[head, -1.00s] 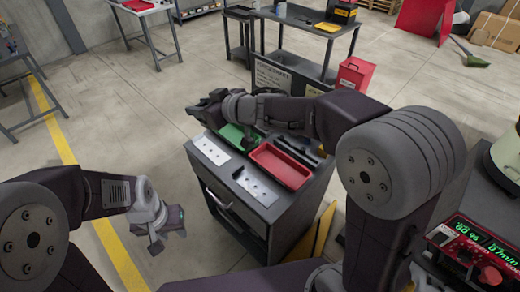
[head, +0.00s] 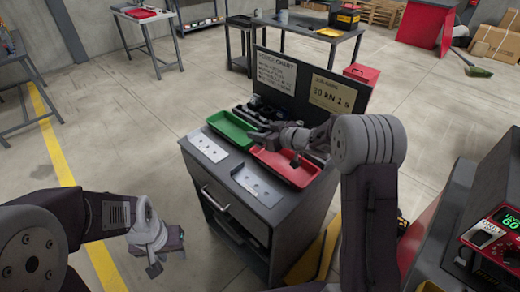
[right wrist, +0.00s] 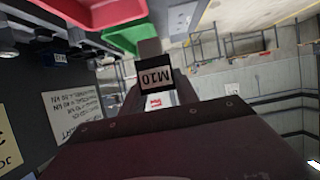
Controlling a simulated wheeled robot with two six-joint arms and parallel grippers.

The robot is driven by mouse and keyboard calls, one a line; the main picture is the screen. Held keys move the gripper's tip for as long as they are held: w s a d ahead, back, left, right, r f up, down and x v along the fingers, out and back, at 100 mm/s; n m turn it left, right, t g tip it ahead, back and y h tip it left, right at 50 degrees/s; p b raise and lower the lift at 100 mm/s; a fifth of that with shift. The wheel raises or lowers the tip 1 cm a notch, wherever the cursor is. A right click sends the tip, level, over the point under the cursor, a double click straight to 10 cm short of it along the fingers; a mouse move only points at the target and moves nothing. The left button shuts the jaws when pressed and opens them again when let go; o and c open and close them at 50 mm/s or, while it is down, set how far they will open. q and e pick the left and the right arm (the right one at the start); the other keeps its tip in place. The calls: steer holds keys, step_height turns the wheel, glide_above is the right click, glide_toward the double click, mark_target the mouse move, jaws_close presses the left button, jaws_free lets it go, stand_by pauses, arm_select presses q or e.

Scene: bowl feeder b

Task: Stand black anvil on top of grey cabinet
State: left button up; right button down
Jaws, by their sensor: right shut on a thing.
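The grey cabinet (head: 282,240) stands in the middle of the head view, with trays and plates on its top. My right gripper (head: 262,139) is above the cabinet top, over the area between the green and red trays. In the right wrist view my right gripper (right wrist: 151,58) is shut on a black block labelled M10 (right wrist: 156,76), which I take as the black anvil. The label appears upside down there. The block is hard to make out in the head view. My left gripper (head: 166,250) hangs left of the cabinet, away from it; its jaw opening is unclear.
A green tray (head: 232,127), a red tray (head: 275,164) and two pale plates (head: 208,147) (head: 257,185) take up much of the cabinet top. A dark back panel with paper signs (head: 277,72) rises behind. A machine with a red display unit (head: 490,245) is at right.

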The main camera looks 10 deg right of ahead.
steer(key=w+a+f+b, duration=0.1)
steer(key=a+f, duration=0.2)
steer(key=w+a+f+b, duration=0.1)
steer(key=a+f+b, duration=0.1)
steer(key=a+f, duration=0.2)
steer(key=w+a+f+b, duration=0.1)
steer(key=a+f, duration=0.3)
steer(key=shift+w+a, duration=0.1)
steer(key=shift+w, duration=0.2)
steer(key=shift+r, duration=0.1)
steer(key=c, duration=0.9)
jaws_free()
steer(key=shift+f, duration=0.2)
